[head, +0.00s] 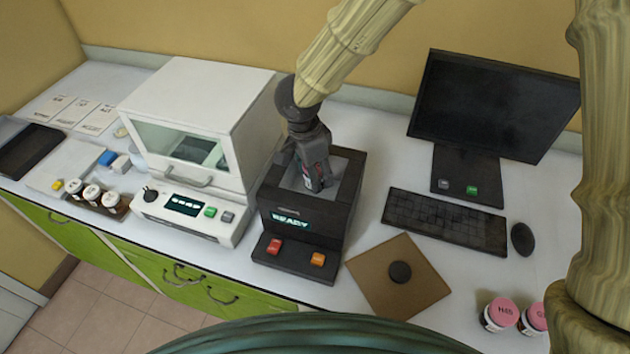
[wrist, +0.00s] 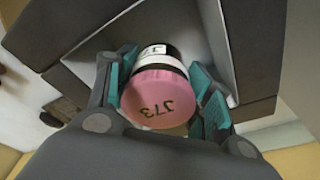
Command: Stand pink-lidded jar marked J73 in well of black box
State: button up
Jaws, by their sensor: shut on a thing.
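The pink-lidded jar (wrist: 160,92) shows in the wrist view with J73 on its lid. My gripper (wrist: 165,90) is shut on it, with a teal-padded finger on each side. Beyond the jar in that view is the grey inside of the well. In the head view my gripper (head: 316,176) points down into the well of the black box (head: 304,232); the jar is hidden there. I cannot tell whether the jar touches the well floor. The box's front display reads READY, above a red button (head: 274,247) and an orange button (head: 318,259).
A white instrument (head: 197,105) stands close on the left of the box. A monitor (head: 487,105), keyboard (head: 445,219) and mouse (head: 522,239) are on the right. A brown mat (head: 378,283) with a black disc lies in front right. Two other pink-lidded jars (head: 501,314) stand at the lower right.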

jog(key=shift+f+p, duration=0.45)
jog(key=shift+f, duration=1.55)
jog(key=shift+f, duration=0.1)
jog(key=o, duration=1.1)
jog(key=r, duration=0.4)
jog(key=a+r+b, duration=0.1)
jog(key=r, duration=0.3)
jog(key=s+r+b, duration=0.1)
jog(key=r, duration=0.3)
jog(key=shift+a, duration=0.3)
